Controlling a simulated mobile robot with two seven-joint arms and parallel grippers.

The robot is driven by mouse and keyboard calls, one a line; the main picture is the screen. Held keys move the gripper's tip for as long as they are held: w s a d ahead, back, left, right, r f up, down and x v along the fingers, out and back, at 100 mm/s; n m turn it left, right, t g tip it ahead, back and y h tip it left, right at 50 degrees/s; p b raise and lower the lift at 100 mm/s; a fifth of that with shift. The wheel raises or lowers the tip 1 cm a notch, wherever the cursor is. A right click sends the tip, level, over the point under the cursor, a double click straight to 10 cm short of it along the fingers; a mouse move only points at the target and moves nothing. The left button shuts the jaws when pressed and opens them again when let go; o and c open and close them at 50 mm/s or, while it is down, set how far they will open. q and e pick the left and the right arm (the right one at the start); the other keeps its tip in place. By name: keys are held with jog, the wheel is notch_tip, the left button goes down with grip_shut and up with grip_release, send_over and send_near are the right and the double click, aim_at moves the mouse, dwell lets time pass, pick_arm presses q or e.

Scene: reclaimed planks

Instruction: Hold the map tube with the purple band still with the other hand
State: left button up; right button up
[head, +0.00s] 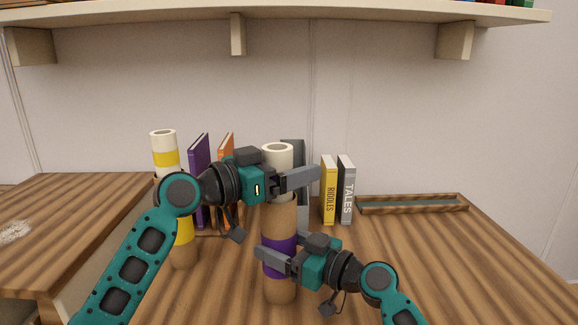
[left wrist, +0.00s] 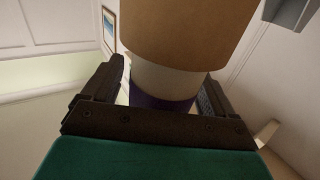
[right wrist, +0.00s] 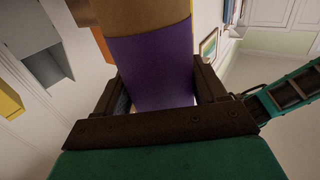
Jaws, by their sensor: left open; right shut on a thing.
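The map tube with the purple band (head: 281,216) stands upright on the desk in the middle of the head view. It is brown, with a white, open-topped upper part. My right gripper (head: 282,250) is shut on it low down, at the purple band; the right wrist view shows the band (right wrist: 152,62) between the fingers. My left gripper (head: 296,179) is higher, at the white part near the top, and is open. In the left wrist view the tube (left wrist: 185,35) passes between its spread fingers. The tube's far side is hidden.
A second tube with yellow bands (head: 165,158) stands left, partly behind my left arm. Purple (head: 199,170) and orange (head: 227,143) books, a yellow book (head: 328,190) and a grey book (head: 346,190) stand behind. A shallow wooden tray (head: 412,209) lies back right. A shelf (head: 330,14) hangs above.

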pick_arm(q)
jog(key=v, duration=1.2)
dwell(0.5)
pick_arm(e)
jog(key=o, duration=1.1)
jog(key=shift+b+v, duration=0.8)
jog(key=shift+v, duration=2.65)
pick_arm(q)
jog(key=shift+f, duration=0.8)
pick_arm(e)
jog(key=shift+d, duration=0.1)
